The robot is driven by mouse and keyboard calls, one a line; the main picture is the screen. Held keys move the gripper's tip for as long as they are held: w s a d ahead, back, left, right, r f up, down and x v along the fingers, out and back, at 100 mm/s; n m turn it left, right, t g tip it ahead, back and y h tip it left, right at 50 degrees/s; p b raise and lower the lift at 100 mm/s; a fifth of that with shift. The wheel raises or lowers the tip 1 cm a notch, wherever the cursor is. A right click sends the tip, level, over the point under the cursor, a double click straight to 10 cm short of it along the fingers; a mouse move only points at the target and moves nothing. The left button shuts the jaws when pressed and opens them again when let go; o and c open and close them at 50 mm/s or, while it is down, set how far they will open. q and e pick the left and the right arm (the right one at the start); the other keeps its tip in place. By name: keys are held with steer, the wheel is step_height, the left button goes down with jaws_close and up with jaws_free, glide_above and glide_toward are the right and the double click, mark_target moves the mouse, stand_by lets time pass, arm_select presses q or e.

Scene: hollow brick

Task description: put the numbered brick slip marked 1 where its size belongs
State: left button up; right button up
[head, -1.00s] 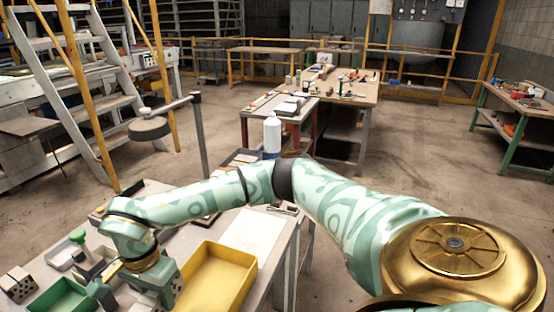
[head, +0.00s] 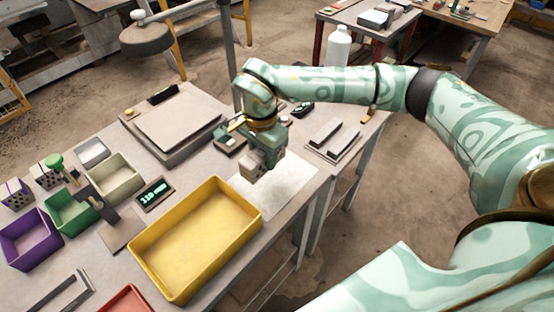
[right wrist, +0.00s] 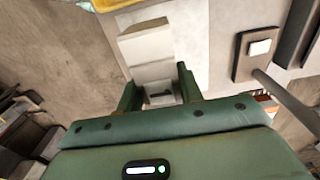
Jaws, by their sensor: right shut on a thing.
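My right gripper (head: 262,158) is shut on a pale grey brick slip (head: 257,169) and holds it over the white sheet (head: 280,190), just beyond the yellow tray. In the right wrist view the slip (right wrist: 147,45) reaches out from between the fingers (right wrist: 159,92). A dark mark shows on its near end, but I cannot read it. Purple (head: 30,240), green (head: 72,216) and cream (head: 117,180) bins stand at the left of the table. A small display (head: 154,194) beside them seems to read 110 mm. My left gripper is out of view.
The big yellow tray (head: 160,268) takes up the middle front. A grey plate (head: 178,124) lies behind it, and bars lie on a board (head: 333,142) at the right. A green-knobbed tool (head: 55,161), perforated bricks (head: 16,193) and a red tray (head: 128,300) are at the left and front.

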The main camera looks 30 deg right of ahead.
steer(key=w+d+f, duration=0.1)
steer(key=f, duration=0.1)
steer(key=w+d+f+b, duration=0.1)
steer(key=w+d+f, duration=0.1)
steer(key=w+d+f+b, duration=0.1)
steer(key=w+d+f, duration=0.1)
steer(key=shift+d+f, duration=0.25)
steer(key=shift+f, duration=0.15)
steer(key=shift+w+d+f+b, duration=0.15)
steer(key=shift+f+b, duration=0.25)
steer(key=shift+f, duration=1.35)
steer(key=shift+f, duration=0.1)
steer(key=o, duration=1.1)
steer(key=shift+o, duration=0.2)
step_height(320, 180, up, 12)
steer(key=p, duration=0.2)
